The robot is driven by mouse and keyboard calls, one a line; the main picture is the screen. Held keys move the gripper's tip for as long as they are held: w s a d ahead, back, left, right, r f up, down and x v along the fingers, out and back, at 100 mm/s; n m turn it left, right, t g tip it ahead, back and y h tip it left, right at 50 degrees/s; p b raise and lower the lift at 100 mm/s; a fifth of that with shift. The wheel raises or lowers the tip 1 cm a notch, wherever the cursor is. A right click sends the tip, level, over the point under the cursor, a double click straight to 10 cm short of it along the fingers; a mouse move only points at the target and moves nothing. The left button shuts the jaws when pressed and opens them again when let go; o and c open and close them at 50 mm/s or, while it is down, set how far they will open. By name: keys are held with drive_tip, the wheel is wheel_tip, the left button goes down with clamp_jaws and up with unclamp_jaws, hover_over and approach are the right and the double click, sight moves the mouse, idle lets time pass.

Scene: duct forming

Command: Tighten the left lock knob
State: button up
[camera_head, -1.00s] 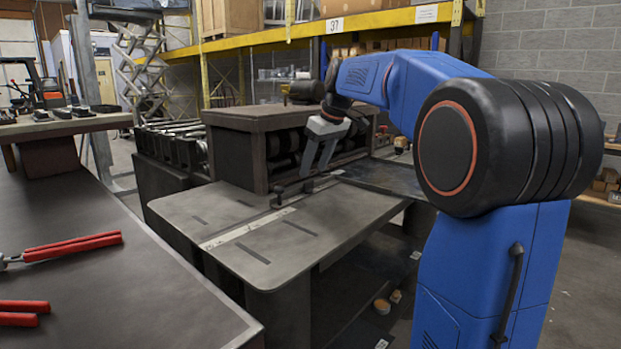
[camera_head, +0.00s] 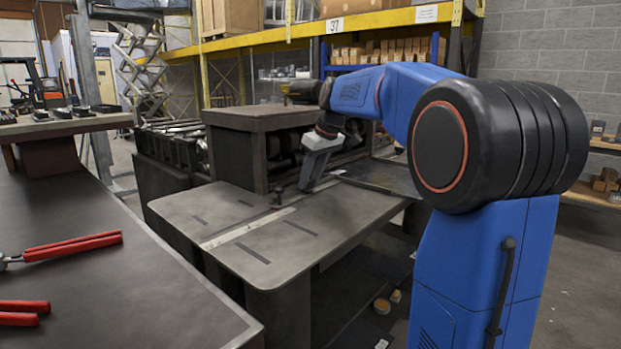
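The forming machine has a flat grey work table (camera_head: 185,212) with a pale ruled strip (camera_head: 245,229) across it. A small dark lock knob (camera_head: 277,195), the left one, stands upright at the back of the table, by the foot of the roller housing (camera_head: 238,160). My gripper (camera_head: 307,187) points down just right of this knob, with a small gap between them in the picture. Its tips are low, near the table surface. The spot where a second dark knob showed earlier is now hidden behind my gripper. The fingers appear edge-on, so their opening does not show.
A dark workbench (camera_head: 110,270) with red-handled tools (camera_head: 75,246) fills the left front. A row of rollers (camera_head: 175,133) stands left of the housing. A yellow shelf rack (camera_head: 330,27) is behind. The front of the machine table is clear.

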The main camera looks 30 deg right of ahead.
drive_tip(key=shift+a+m+h, duration=0.1)
drive_tip(key=shift+m+h, duration=0.5)
drive_tip(key=shift+m, duration=0.9)
drive_tip(key=o, duration=1.1)
drive_tip(key=shift+c, duration=0.2)
drive_tip(key=shift+r, duration=0.1)
drive_tip(key=a+v, duration=0.1)
drive_tip(key=v, duration=1.6)
drive_tip(key=shift+s+d, duration=0.3)
drive_tip(key=shift+d, duration=0.2)
